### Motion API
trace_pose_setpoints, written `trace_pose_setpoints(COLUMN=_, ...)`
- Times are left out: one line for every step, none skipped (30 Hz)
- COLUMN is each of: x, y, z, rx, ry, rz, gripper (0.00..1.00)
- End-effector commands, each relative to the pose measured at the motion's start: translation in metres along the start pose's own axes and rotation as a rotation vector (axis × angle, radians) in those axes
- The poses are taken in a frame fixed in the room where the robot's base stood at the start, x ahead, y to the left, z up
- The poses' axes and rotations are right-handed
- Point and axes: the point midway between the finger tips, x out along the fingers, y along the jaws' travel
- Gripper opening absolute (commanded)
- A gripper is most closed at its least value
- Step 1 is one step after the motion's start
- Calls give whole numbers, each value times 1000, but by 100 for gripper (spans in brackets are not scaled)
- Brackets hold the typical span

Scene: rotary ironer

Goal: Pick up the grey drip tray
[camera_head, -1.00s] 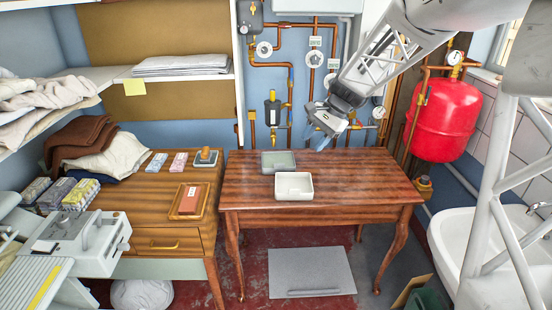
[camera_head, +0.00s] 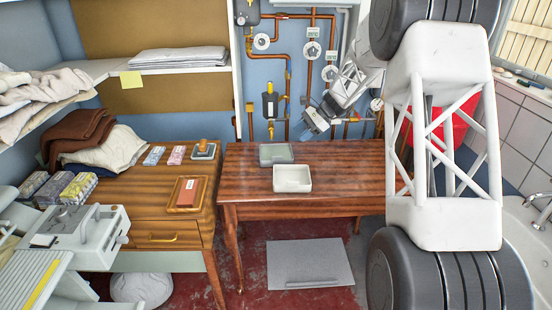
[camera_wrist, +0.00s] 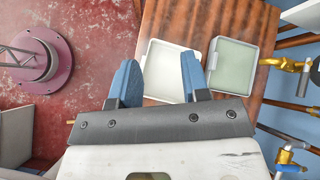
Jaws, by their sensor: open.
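The grey drip tray (camera_head: 276,154) is a shallow, square, grey-green tray lying flat on the wooden table, behind a white tray (camera_head: 292,180). In the wrist view the grey tray (camera_wrist: 231,68) is to the right of the white tray (camera_wrist: 168,69), and both are fully or mostly visible beyond the fingers. My gripper (camera_wrist: 158,75) has two blue fingers spread apart with nothing between them. In the head view my gripper (camera_head: 306,132) is above and behind the table, to the right of the grey tray and apart from it.
Pipes with brass valves (camera_wrist: 290,64) run along the wall behind the table. The wooden table (camera_head: 345,165) is bare to the right of the trays. A dresser (camera_head: 140,205) with a wooden tray and small boxes stands at the left. A grey mat (camera_head: 310,262) lies on the floor.

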Motion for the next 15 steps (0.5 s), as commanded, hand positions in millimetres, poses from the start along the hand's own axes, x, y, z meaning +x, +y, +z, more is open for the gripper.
trace_pose_setpoints(x=5, y=-6, z=-12, rx=20, ry=-15, rz=-5, gripper=43)
trace_pose_setpoints(x=7, y=-10, z=-17, rx=31, ry=-23, rz=-9, gripper=43)
trace_pose_setpoints(x=11, y=-15, z=-25, rx=46, ry=-36, rz=-15, gripper=43)
trace_pose_setpoints(x=13, y=-19, z=-31, rx=56, ry=-44, rz=-19, gripper=43)
trace_pose_setpoints(x=16, y=-23, z=-36, rx=67, ry=-52, rz=-23, gripper=43)
trace_pose_setpoints(x=19, y=-27, z=-44, rx=83, ry=-65, rz=-29, gripper=43)
trace_pose_setpoints(x=22, y=-31, z=-50, rx=94, ry=-74, rz=-33, gripper=43)
trace_pose_setpoints(x=24, y=-34, z=-56, rx=104, ry=-83, rz=-36, gripper=43)
trace_pose_setpoints(x=28, y=-38, z=-63, rx=119, ry=-95, rz=-42, gripper=43)
trace_pose_setpoints(x=30, y=-42, z=-69, rx=130, ry=-104, rz=-46, gripper=43)
trace_pose_setpoints(x=33, y=-45, z=-75, rx=141, ry=-112, rz=-50, gripper=43)
trace_pose_setpoints(x=36, y=-49, z=-83, rx=155, ry=-124, rz=-56, gripper=43)
trace_pose_setpoints(x=39, y=-52, z=-89, rx=166, ry=-134, rz=-59, gripper=43)
trace_pose_setpoints(x=42, y=-55, z=-95, rx=176, ry=-142, rz=-63, gripper=43)
trace_pose_setpoints(x=46, y=-58, z=-103, rx=192, ry=-155, rz=-68, gripper=43)
